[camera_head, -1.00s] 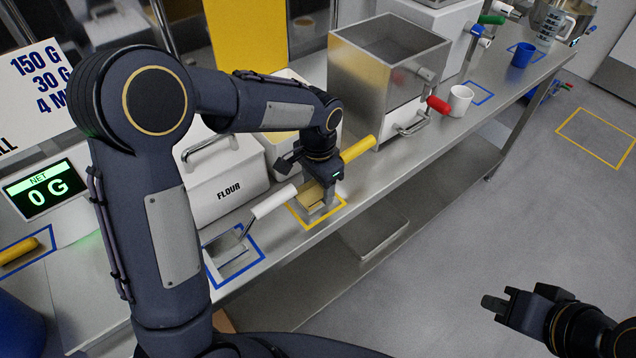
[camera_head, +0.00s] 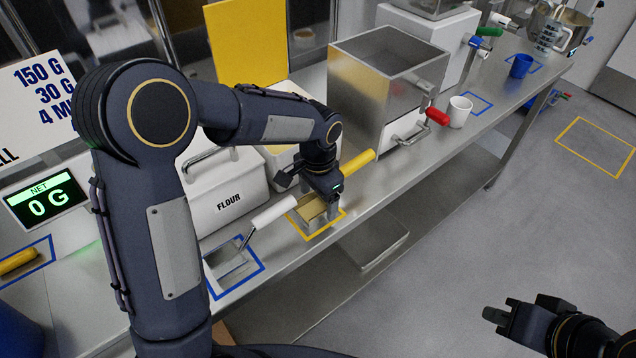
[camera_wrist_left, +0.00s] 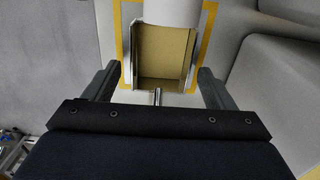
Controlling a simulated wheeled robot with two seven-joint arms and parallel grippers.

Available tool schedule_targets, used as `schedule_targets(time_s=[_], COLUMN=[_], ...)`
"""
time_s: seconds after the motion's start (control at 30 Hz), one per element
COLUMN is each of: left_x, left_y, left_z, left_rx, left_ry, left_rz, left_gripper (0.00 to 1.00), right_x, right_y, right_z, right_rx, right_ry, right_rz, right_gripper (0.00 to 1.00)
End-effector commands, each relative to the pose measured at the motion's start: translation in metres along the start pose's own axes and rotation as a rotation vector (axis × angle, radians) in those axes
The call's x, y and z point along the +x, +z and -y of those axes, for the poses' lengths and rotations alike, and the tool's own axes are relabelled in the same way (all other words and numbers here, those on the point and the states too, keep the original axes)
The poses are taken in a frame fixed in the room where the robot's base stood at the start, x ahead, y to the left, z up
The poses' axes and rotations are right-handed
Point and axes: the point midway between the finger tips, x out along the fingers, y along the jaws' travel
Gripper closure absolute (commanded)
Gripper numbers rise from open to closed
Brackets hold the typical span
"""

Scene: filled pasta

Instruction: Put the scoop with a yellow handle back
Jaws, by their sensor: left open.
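The scoop with a yellow handle (camera_head: 357,163) lies on the counter with its metal pan over the yellow-taped outline (camera_head: 341,216). Its inside looks yellowish. My left gripper (camera_head: 327,193) is just above it, between pan and handle. In the left wrist view, the open fingers stand apart on either side of the scoop's thin metal neck (camera_wrist_left: 157,97), not touching it. The pan (camera_wrist_left: 165,55) is just beyond the fingertips and the yellow handle is hidden there. My right gripper (camera_head: 500,314) is over the floor at lower right, away from the counter; its finger gap is unclear.
A white-handled scoop (camera_head: 272,212) lies close by in a blue-taped outline (camera_head: 256,268). The flour bin (camera_head: 222,190) stands behind it. A metal hopper (camera_head: 372,100) with a red handle and a white cup (camera_head: 459,112) stand to the right. The scale reads 0 G (camera_head: 46,202).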

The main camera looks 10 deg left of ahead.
Motion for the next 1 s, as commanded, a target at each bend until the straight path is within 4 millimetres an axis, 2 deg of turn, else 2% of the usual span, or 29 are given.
schedule_targets(time_s=[0.5, 0.67, 0.87, 0.97, 1.0], left_x=[-0.099, -0.114, -0.119, -0.124, -0.127], left_y=[-0.001, -0.001, 0.002, 0.015, 0.026], left_z=[0.000, 0.000, 0.000, 0.003, 0.004], left_rx=[0.000, 0.000, -0.004, -0.037, -0.062], left_ry=[-0.001, -0.001, 0.001, 0.013, 0.023], left_rz=[-0.005, -0.004, -0.005, -0.031, -0.051], left_gripper=[0.22, 0.22, 0.22, 0.22, 0.22], right_x=[0.002, 0.002, 0.001, 0.001, 0.001], right_y=[0.001, 0.001, 0.001, 0.001, 0.001], right_z=[-0.001, -0.001, -0.001, -0.001, -0.001], right_rx=[0.000, 0.000, 0.000, 0.000, 0.000], right_ry=[0.000, 0.000, 0.000, 0.000, 0.000], right_rz=[0.000, 0.000, 0.000, 0.000, 0.000], right_gripper=[1.00, 1.00, 1.00, 1.00, 1.00])
